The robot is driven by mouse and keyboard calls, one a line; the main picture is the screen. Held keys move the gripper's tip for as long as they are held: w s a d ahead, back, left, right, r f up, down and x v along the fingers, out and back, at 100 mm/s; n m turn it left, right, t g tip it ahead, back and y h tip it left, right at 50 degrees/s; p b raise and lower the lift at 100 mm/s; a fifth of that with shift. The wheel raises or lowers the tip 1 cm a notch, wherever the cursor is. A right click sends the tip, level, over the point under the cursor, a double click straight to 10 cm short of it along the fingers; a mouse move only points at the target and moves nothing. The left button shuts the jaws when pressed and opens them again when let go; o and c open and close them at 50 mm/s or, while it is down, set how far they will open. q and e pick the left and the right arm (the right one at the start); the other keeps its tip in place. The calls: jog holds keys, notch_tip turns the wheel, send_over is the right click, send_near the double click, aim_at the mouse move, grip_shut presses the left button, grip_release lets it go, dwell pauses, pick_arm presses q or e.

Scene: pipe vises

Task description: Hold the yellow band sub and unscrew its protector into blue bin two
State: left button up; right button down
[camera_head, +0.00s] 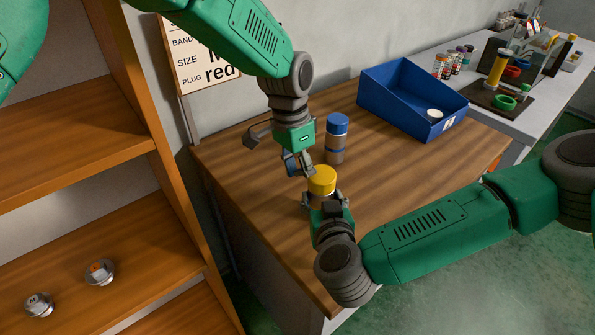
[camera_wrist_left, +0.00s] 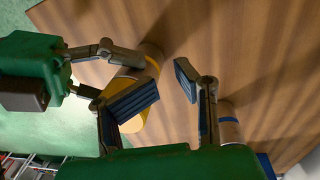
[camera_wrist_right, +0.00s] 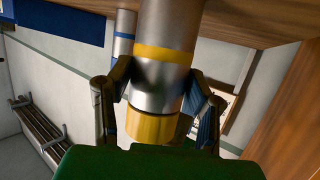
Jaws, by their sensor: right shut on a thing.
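The yellow band sub (camera_wrist_right: 165,60) is a grey metal cylinder with a yellow band, standing on the table. Its yellow protector (camera_head: 321,179) is on its top end; it also shows in the left wrist view (camera_wrist_left: 133,117). My right gripper (camera_head: 327,206) is shut around the sub's body below the protector, its fingers on either side. My left gripper (camera_wrist_left: 163,88) is open and empty, above and beside the protector, with one finger pad overlapping the protector in its view. The blue bin (camera_head: 388,99) is at the table's back right; its label number is too small to read.
A blue-capped sub (camera_head: 336,142) stands just behind the yellow one, close to my left gripper. A white round piece (camera_head: 434,114) lies in the bin. A sign (camera_head: 200,62) stands at the back left. Shelves (camera_head: 75,175) are left. The table's right front is clear.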

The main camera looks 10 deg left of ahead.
pick_arm(q)
jog(key=r, duration=0.4)
jog(key=shift+d, duration=0.25)
jog(key=o, duration=0.8)
jog(key=shift+r, duration=0.25)
notch_tip(320, 180, up, 3)
jog(key=m+t+y, duration=0.1)
jog(key=m, duration=1.4)
send_over(324, 173)
jog(key=shift+s+a+r, duration=0.15)
jog(key=shift+s+a, duration=0.2)
jog(key=shift+a, duration=0.05)
jog(key=shift+d+r+m+t, duration=0.3)
jog(key=shift+d+m, duration=0.1)
jog(key=shift+m, duration=0.6)
jog(key=shift+f, duration=0.2)
jog(key=f, duration=0.7)
jog(key=shift+w+f, duration=0.2)
jog(key=shift+w, duration=0.15)
